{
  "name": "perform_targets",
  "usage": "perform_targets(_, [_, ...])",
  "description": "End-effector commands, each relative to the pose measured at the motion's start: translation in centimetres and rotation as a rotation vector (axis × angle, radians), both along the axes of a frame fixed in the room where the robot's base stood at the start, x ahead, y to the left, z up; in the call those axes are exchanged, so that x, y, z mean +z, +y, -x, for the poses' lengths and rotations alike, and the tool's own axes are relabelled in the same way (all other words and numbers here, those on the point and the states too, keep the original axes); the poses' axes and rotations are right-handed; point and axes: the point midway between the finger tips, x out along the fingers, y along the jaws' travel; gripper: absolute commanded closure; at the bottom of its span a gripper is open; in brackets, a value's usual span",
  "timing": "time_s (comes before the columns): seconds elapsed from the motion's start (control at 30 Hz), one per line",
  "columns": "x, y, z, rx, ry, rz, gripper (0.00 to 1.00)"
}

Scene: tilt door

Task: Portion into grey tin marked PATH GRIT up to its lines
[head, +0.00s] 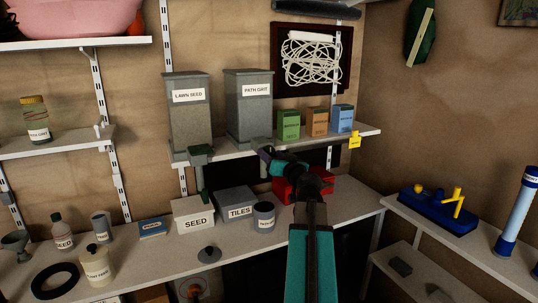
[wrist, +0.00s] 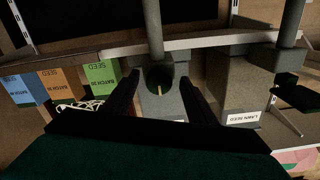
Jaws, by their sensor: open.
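A grey bin labelled PATH GRIT (head: 249,112) stands on the middle shelf, with a grey spout (head: 262,143) below its front. My gripper (head: 267,156) is raised at that spout. In the wrist view my gripper (wrist: 158,98) is open, its dark fingers either side of a round grey part (wrist: 159,76) with a small yellow strip; I cannot tell whether they touch it. A small grey tin (head: 263,217) stands on the bench below; its label is too small to read. Another grey tin (head: 101,226) stands further left, its label also unreadable.
A LAWN SEED bin (head: 187,118) with a green-topped spout stands left of the PATH GRIT bin. SEED (head: 194,215) and TILES (head: 236,204) boxes and a red box (head: 291,188) crowd the bench. Coloured cartons (head: 317,122) line the shelf. The front bench is partly clear.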

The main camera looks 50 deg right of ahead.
Motion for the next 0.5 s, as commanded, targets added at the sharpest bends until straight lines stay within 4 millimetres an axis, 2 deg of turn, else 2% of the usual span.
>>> perform_targets(0.13, [0.05,-0.28,-0.66,0.0,0.0,0.0,0.48])
perform_targets(0.47, [0.0,-0.33,-0.74,-0.001,-0.001,0.0,0.48])
perform_targets(0.5, [0.01,-0.34,-0.74,-0.001,0.0,0.0,0.52])
